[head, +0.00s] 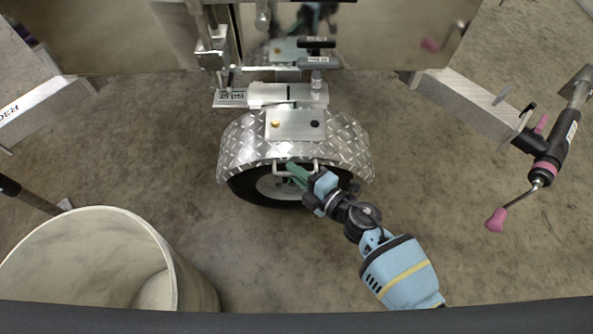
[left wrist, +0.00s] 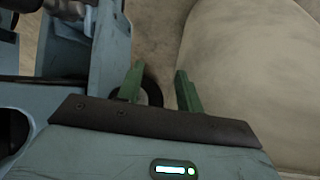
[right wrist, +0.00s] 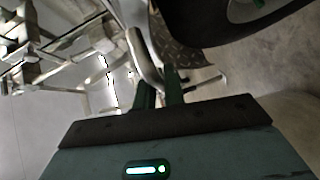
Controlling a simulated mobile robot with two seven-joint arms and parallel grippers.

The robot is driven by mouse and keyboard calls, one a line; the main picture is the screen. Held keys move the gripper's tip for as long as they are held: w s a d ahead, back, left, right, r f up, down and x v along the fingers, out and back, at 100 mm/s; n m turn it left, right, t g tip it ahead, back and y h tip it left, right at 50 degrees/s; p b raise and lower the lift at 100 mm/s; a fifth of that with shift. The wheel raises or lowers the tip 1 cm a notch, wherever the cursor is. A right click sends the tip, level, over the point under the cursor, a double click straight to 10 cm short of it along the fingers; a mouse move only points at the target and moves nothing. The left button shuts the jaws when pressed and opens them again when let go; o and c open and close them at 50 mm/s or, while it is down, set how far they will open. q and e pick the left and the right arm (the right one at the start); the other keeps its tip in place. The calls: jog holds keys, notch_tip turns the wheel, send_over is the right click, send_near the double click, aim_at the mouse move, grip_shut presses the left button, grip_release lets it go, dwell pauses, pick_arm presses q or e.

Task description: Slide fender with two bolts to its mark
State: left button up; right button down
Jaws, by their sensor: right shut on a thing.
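The fender (head: 235,155) is a curved diamond-plate cover over a dark tyre (head: 262,198) in the middle of the head view. A flat plate (head: 295,133) on its top carries a yellow bolt (head: 275,125) and a dark bolt (head: 315,124). A pale bar handle (head: 279,170) stands at its near edge. My right gripper (head: 296,172) is shut on this handle, which also shows in the right wrist view (right wrist: 143,55). A dark line (head: 291,95) crosses the bright block behind the fender. My left gripper (left wrist: 160,85) is open and empty.
A large pale bin (head: 160,245) stands at the near left; the left wrist view shows a pale rounded surface close by. The trailer wall (head: 400,40) rises behind. A jack with a pink-handled crank (head: 545,165) stands at the right. Concrete floor between is clear.

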jog(key=shift+a, duration=0.65)
pick_arm(q)
jog(key=shift+w+r, duration=0.15)
jog(key=shift+w, duration=0.15)
pick_arm(e)
jog(key=shift+a, duration=0.25)
jog(key=c, duration=1.5)
grip_release()
pick_arm(q)
jog(key=shift+w, duration=0.1)
pick_arm(e)
jog(key=shift+d, duration=0.1)
